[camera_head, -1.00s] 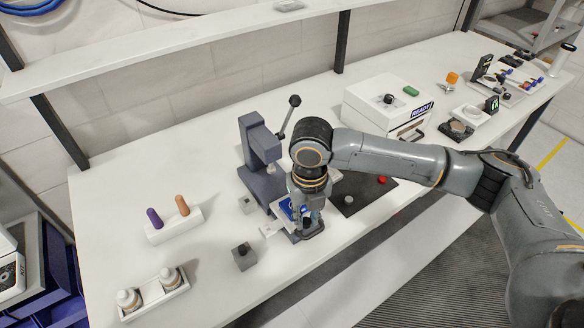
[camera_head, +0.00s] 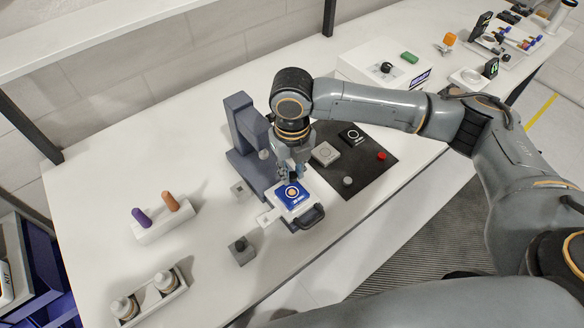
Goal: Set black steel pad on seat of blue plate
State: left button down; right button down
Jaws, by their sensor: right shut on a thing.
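The blue plate (camera_head: 293,198) lies on a pale carriage with a dark front handle, in front of the grey press. Its face carries a round ringed mark with a dark centre. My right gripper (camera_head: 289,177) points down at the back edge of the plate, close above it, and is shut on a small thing. That thing is mostly hidden by the fingers; I take it to be the black steel pad. Whether it touches the plate I cannot tell. My left gripper is out of view.
The grey press (camera_head: 243,135) stands right behind the plate. A dark mat (camera_head: 367,171) with a grey square block (camera_head: 325,153), a black square piece (camera_head: 352,136) and buttons lies to the right. A dark knobbed block (camera_head: 241,250) stands front left. The table's left part has free room.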

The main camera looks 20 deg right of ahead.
aim_at(292, 193)
jog(key=shift+f, duration=0.7)
notch_tip(292, 193, down, 3)
jog(key=shift+r+b, duration=0.1)
jog(key=shift+b, duration=0.25)
jog(key=shift+f, duration=0.5)
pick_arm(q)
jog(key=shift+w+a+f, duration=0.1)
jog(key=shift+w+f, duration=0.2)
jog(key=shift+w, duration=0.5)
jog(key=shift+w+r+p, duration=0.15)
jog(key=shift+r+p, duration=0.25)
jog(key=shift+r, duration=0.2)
pick_arm(e)
jog(key=shift+r, duration=0.1)
pick_arm(q)
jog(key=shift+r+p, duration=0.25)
jog(key=shift+p, duration=0.05)
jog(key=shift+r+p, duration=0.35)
pick_arm(e)
jog(key=shift+f, duration=0.45)
jog(key=c, duration=1.1)
grip_release()
